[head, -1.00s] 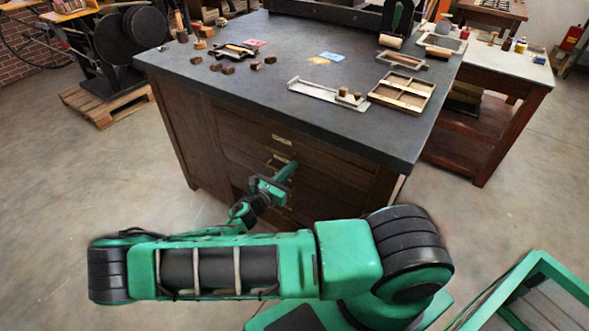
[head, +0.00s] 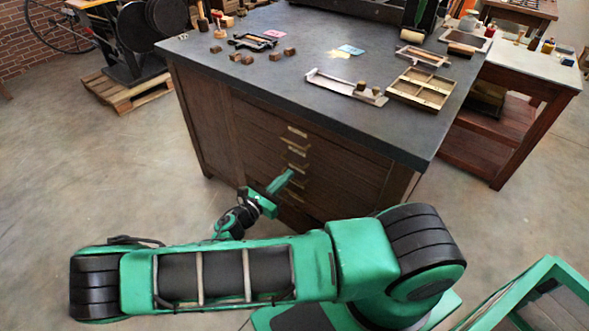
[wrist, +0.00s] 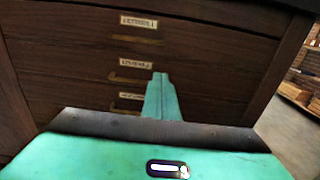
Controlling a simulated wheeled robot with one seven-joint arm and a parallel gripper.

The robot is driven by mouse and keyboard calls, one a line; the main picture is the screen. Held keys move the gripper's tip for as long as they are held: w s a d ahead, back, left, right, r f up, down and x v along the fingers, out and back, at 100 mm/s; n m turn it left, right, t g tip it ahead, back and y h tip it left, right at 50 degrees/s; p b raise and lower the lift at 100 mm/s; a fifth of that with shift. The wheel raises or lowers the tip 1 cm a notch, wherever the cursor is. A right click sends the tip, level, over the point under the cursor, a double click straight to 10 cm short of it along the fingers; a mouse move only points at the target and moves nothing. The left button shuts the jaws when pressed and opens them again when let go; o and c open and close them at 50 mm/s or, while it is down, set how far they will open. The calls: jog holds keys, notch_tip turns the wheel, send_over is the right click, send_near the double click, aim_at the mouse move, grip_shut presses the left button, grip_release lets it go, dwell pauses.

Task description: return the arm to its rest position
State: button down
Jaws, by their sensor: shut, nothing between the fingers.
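My gripper (head: 286,180) is green and shut, with nothing between its fingers. In the head view it points up and to the right, in front of the dark wooden cabinet's drawers (head: 296,160). In the wrist view its closed fingers (wrist: 161,98) show as one narrow green wedge before the labelled drawer fronts (wrist: 139,40). I cannot tell the exact gap between the fingertips and the drawers. My arm lies bent across the lower part of the head view, with its elbow at the left.
The cabinet's dark top (head: 290,80) carries a divided wooden tray (head: 421,90), a pale metal tray (head: 345,88) and several small blocks. A side table (head: 525,77) stands at the right. A green-framed crate (head: 530,300) is at lower right. The floor at left is open.

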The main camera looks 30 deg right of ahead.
jog(key=s+d+r+m+g+y, duration=0.3)
jog(key=s+d+r+m+y, duration=0.2)
jog(key=s+r+m, duration=0.9)
jog(key=s+d+r+m+g+y, duration=0.4)
jog(key=s+r+m+y, duration=0.7)
jog(key=s+r+m, duration=0.3)
jog(key=shift+s+d+r+m+y, duration=0.35)
jog(key=shift+s+d+m, duration=0.25)
jog(key=shift+s, duration=0.25)
dwell(0.4)
